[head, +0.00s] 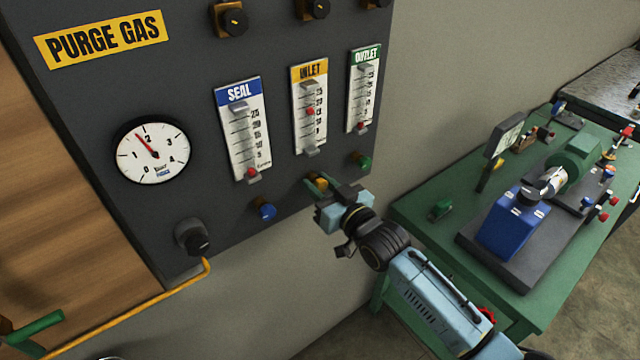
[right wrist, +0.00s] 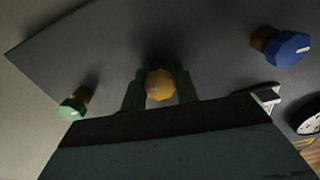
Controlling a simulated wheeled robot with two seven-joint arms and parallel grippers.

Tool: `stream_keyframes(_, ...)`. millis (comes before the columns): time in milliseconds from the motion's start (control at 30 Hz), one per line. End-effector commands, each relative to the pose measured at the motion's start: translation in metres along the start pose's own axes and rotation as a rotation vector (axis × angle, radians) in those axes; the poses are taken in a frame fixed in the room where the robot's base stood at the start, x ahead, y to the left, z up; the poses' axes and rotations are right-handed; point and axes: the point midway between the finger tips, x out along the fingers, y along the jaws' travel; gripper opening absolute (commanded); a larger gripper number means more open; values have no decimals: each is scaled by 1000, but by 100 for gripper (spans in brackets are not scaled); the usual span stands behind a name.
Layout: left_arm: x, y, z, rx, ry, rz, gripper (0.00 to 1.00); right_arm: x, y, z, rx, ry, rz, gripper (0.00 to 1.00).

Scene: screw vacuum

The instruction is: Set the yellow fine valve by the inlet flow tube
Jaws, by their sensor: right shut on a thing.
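The yellow fine valve (head: 318,183) sits on the dark panel below the inlet flow tube (head: 309,108), partly hidden by my gripper in the head view. In the right wrist view the yellow knob (right wrist: 160,84) lies between the two fingers of my right gripper (right wrist: 160,90). My right gripper (head: 326,187) is shut on the yellow knob.
A blue knob (head: 265,211) and a green knob (head: 361,160) flank the yellow one on the panel. A round gauge (head: 152,152) and a black knob (head: 193,238) are at left. A green table (head: 420,205) with a blue machine (head: 512,222) stands at right.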

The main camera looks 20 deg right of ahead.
Motion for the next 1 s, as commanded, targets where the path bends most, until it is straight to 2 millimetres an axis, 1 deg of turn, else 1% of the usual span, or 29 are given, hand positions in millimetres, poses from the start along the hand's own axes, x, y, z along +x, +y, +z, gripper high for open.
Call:
stream_keyframes(233,0,0,0,0,0,0,36,0,0,0,0,1,0,7)
stream_keyframes(267,0,0,0,0,0,0,36,0,0,0,0,1,0,31)
stream_keyframes(400,0,0,0,0,0,0,36,0,0,0,1,1,0,49)
stream_keyframes(433,0,0,0,0,0,0,36,0,0,0,1,1,0,52)
stream_keyframes(767,0,0,0,0,0,0,36,-3,0,0,2,0,0,52)
stream_keyframes(867,1,0,0,0,0,0,36,-13,0,1,1,-1,1,52)
stream_keyframes(967,3,0,0,0,0,0,36,-30,0,2,0,-2,0,52)
stream_keyframes(1000,4,0,0,0,0,0,36,-38,0,2,1,-2,0,52)
